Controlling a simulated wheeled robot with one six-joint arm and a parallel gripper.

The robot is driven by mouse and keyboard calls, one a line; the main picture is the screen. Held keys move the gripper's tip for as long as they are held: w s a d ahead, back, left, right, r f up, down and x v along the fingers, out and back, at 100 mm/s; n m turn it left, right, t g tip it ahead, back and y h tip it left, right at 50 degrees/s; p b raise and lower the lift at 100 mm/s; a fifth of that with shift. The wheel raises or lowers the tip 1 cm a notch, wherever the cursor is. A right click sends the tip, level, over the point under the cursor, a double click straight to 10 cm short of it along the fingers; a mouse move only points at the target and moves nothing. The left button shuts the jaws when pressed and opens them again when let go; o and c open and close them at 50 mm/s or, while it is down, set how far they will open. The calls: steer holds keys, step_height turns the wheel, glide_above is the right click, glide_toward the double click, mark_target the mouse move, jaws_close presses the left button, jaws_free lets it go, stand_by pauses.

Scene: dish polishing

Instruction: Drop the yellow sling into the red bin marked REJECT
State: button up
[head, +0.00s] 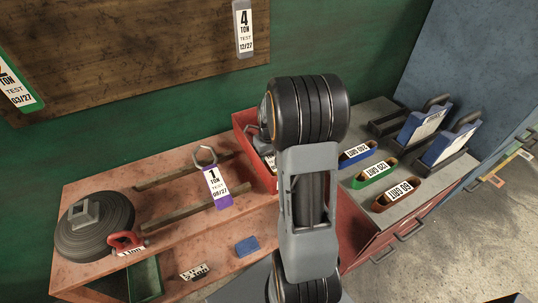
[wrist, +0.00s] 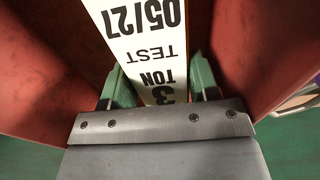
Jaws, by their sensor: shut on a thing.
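In the wrist view, my gripper (wrist: 158,88) has its green fingers shut on the sling, whose white label (wrist: 145,40) reads 3 TON TEST 05/27, upside down. Its yellow colour does not show clearly. Red walls (wrist: 40,75) stand on both sides of the gripper, so the sling is held between them. In the head view, the red bin (head: 243,122) stands on the bench against the green wall, partly behind my arm. A white label with black print (head: 268,159) shows inside it. No REJECT marking is visible.
A purple 1 TON sling (head: 218,187) rests by the wooden rails, left of the bin. A dark round weight (head: 95,228) and a red shackle (head: 127,243) are farther left. Blue, green and brown grit slots (head: 375,172) lie right of my arm.

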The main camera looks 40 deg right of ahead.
steer(key=o, duration=1)
steer(key=shift+o, duration=0.2)
step_height(320, 180, up, 12)
steer(key=s+a+r+t, duration=0.1)
steer(key=s+a, duration=0.5)
steer(key=a, duration=0.3)
steer(key=s+a+r+n+t, duration=0.1)
steer(key=s+a+t, duration=0.1)
steer(key=s+a, duration=0.4)
steer(key=a, duration=0.2)
steer(key=shift+s+a+n+p, duration=0.3)
steer(key=shift+s+a+p, duration=0.05)
